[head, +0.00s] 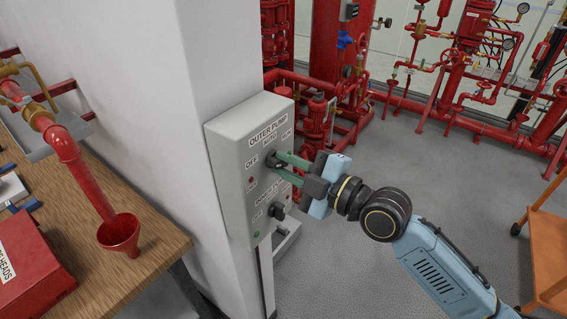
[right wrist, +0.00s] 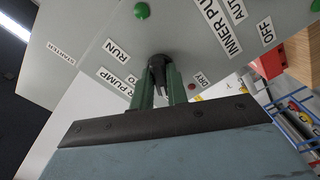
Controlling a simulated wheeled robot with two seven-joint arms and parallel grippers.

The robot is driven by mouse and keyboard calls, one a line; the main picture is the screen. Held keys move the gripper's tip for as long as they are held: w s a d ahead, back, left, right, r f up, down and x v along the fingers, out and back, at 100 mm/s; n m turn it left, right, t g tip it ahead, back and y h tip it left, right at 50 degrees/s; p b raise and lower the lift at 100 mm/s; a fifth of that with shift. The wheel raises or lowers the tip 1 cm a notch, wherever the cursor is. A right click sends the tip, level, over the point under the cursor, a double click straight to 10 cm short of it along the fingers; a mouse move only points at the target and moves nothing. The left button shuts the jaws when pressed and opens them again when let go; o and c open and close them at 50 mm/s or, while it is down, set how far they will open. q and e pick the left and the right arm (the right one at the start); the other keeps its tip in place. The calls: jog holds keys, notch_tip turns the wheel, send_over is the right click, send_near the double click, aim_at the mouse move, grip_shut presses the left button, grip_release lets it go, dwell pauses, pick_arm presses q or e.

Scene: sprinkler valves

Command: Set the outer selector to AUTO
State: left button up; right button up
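The grey control box (head: 229,147) is fixed to a white column. Its upper part is labelled OUTER PUMP, with OFF at left, AUTO at top and a third label at right. The black outer selector (head: 270,160) sits below these labels. My right gripper (head: 278,163) reaches it from the right, with one green finger on each side. In the right wrist view the outer selector (right wrist: 158,66) fills the narrow gap between the fingertips (right wrist: 160,80), which look shut on it. Its pointing direction is largely hidden. My left gripper is in neither view.
The black inner pump knob (head: 277,210) is close below my right gripper on the same box. A wooden table (head: 160,225) with a red funnel (head: 119,232) stands at left. Red pipework (head: 440,110) is behind; an orange cart (head: 545,245) is at right. The floor between is clear.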

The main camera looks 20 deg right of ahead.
jog(key=shift+m+p, duration=0.5)
jog(key=shift+m, duration=0.2)
grip_shut()
jog(key=shift+m+p, duration=0.4)
jog(key=shift+m, duration=0.4)
jog(key=shift+m, duration=0.3)
jog(key=shift+m+p, duration=0.6)
jog(key=shift+m, duration=1.1)
